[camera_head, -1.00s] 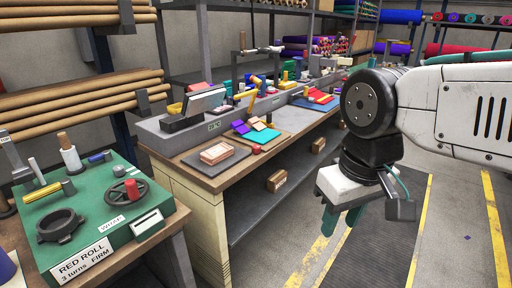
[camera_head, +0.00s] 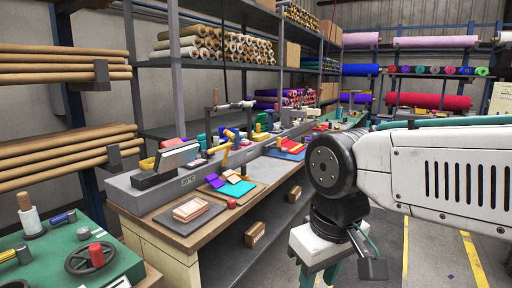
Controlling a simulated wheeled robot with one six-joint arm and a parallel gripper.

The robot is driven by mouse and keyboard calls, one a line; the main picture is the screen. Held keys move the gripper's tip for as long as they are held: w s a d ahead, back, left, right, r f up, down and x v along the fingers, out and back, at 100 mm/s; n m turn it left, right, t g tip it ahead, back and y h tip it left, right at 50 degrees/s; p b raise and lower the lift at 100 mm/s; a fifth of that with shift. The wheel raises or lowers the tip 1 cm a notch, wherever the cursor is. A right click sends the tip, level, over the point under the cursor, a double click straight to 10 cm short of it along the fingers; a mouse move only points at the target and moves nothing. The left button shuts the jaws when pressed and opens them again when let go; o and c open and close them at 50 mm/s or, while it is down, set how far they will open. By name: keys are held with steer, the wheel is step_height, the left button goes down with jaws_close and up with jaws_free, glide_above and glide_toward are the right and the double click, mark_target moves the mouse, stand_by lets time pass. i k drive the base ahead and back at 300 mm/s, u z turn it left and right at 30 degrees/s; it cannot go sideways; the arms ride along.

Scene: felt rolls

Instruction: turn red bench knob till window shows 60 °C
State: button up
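A small red knob (camera_head: 231,203) sits at the front edge of the wooden workbench (camera_head: 183,242), beside a teal felt piece. A small dark window (camera_head: 188,181) on the grey bench housing carries a figure with °C; it looks like 20 °C, but is too small to be sure. My gripper (camera_head: 319,275) hangs at the lower right, in front of the bench and well apart from the knob. Its two teal fingers point down with a gap between them and nothing visible in it. The fingertips are near the bottom edge of the picture.
A green machine (camera_head: 55,262) with a handwheel (camera_head: 91,257) and red grip stands at lower left. Felt swatches, a grey mat (camera_head: 186,216) and a tilted screen (camera_head: 177,158) crowd the bench. Floor (camera_head: 432,255) with yellow lines is open at right.

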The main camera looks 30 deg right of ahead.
mark_target(231, 202)
steer(key=z, duration=0.35)
steer(key=i, duration=1.2)
steer(key=u, duration=0.15)
